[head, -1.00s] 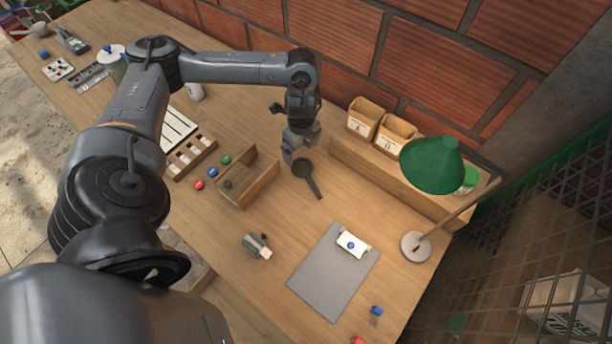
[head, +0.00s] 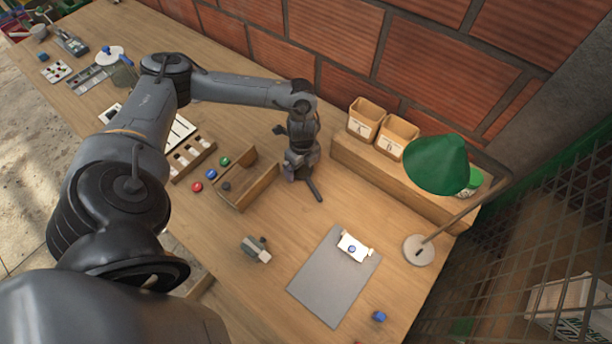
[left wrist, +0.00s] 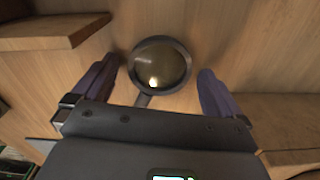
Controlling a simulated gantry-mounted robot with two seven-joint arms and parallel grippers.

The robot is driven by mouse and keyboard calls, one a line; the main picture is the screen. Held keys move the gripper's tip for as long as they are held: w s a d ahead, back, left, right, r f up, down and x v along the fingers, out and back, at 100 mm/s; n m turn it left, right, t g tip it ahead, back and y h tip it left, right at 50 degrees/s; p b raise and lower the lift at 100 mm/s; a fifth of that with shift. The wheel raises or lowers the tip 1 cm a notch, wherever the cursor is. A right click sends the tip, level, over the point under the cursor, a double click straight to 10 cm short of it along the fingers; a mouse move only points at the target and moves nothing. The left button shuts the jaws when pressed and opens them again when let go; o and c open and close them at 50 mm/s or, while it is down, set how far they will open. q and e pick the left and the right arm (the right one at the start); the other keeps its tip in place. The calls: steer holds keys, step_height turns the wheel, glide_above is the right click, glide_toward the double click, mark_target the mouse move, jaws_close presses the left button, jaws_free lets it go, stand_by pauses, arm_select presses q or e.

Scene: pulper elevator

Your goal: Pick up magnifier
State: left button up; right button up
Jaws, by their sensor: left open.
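The magnifier lies on the wooden table; in the head view only its dark handle (head: 315,189) shows clearly, and its lens is hidden under my left gripper. In the left wrist view the magnifier's round lens with a dark rim (left wrist: 160,66) shows between the two fingers, its handle running down under the gripper body. My left gripper (head: 300,175) is open, pointing down over the lens. Its purple-grey fingers in the left wrist view (left wrist: 158,88) stand on either side of the rim, apart from it. My right gripper is not in view.
A wooden box (head: 250,187) stands left of the gripper, and a raised wooden shelf (head: 395,180) with two small bins stands to the right. A green lamp (head: 436,165), a grey mat (head: 322,291) and a small device (head: 256,250) are nearer.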

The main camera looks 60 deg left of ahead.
arm_select(q)
steer(key=c, duration=1.1)
steer(key=shift+r, duration=0.15)
